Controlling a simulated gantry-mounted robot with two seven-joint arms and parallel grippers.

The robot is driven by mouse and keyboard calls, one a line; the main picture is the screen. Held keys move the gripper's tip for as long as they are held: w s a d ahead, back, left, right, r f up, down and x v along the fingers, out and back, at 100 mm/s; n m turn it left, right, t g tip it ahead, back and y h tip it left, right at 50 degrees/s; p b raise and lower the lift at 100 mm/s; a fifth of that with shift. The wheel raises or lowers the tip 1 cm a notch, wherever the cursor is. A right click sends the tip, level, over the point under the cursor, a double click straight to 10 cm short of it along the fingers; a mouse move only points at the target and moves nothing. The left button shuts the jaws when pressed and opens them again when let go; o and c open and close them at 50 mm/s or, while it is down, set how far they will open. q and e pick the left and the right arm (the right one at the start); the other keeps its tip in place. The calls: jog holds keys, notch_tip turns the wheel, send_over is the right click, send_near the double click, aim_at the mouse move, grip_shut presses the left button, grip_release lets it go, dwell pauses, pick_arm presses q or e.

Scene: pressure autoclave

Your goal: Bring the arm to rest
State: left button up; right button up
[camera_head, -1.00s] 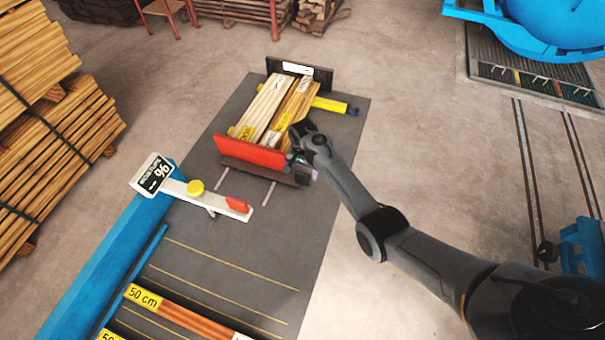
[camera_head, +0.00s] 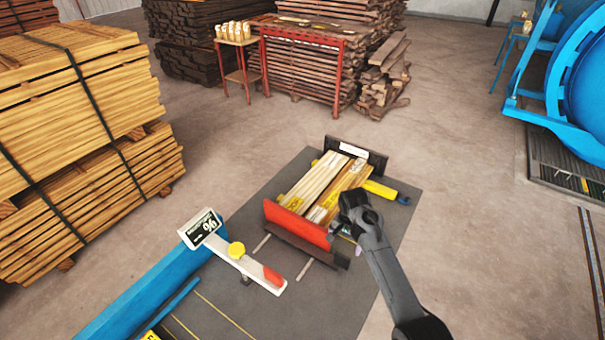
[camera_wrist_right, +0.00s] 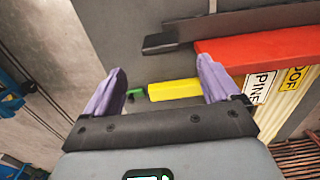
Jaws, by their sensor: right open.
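My right arm (camera_head: 390,275) comes in from the bottom right in the head view. Its gripper (camera_head: 345,235) is beside the right side of the small cart of boards, near the red end board (camera_head: 297,222). In the right wrist view the two purple fingers of the gripper (camera_wrist_right: 165,90) are wide apart with nothing held between them. A yellow bar (camera_wrist_right: 175,90) and the red board (camera_wrist_right: 260,50) lie beyond the fingers. My left gripper is not in view.
Pale and brown boards (camera_head: 325,185) lie between the cart's ends. A moisture gauge (camera_head: 245,262) stands at the front left. A timber stack (camera_head: 75,110) is at the left, a blue autoclave (camera_head: 585,90) at the right. The concrete floor (camera_head: 470,200) right of the mat is clear.

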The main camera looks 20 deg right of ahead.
jog(key=s+a+f+n+t+h, duration=0.1)
jog(key=s+a+f+n, duration=0.15)
jog(key=s, duration=0.55)
jog(key=s+a+f+n+t, duration=0.1)
jog(key=s+a+f+n, duration=0.1)
jog(key=s+n, duration=0.35)
jog(key=s+a+r+n+t+y, duration=0.1)
jog(key=s+a+r+n, duration=0.3)
jog(key=s, duration=0.6)
jog(key=s+a+r+n, duration=0.1)
jog(key=s+a+r, duration=0.35)
jog(key=s, duration=0.55)
notch_tip(320, 180, up, 18)
jog(key=p, duration=1.9)
jog(key=shift+a+r+t, duration=0.2)
jog(key=shift+a+t, duration=0.1)
